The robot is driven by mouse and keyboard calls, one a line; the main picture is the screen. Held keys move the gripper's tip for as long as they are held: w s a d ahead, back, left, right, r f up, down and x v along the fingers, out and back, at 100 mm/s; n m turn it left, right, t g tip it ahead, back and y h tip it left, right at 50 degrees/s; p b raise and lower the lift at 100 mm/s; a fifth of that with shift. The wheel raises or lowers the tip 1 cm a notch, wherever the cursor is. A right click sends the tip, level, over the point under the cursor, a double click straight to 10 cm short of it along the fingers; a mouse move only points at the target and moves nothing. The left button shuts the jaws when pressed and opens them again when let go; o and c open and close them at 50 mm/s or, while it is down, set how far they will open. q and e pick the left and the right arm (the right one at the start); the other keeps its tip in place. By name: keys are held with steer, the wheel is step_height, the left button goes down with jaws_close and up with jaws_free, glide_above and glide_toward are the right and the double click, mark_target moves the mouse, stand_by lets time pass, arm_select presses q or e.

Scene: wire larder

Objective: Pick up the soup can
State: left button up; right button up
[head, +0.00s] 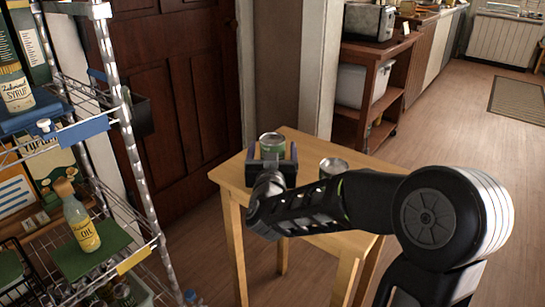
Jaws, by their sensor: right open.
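A green-labelled can (272,145) with a silver top stands upright at the far left part of the small wooden table (232,176). My right gripper (272,156) is open at this can, with one finger on each side of it; its lower part is hidden by the gripper. A second can (334,164) with a silver top stands to the right on the table, partly hidden behind my right arm. Neither label can be read, so I cannot tell which is the soup can. My left gripper is out of view.
A wire shelf rack (140,170) stands at the left, holding an oil bottle (82,224), a syrup bottle (14,88) and boxes. A dark wooden door (180,90) is behind the table. A wooden cart (385,62) stands behind right; open floor lies right.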

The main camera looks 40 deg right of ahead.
stand_by(0.4)
jaws_close()
stand_by(0.8)
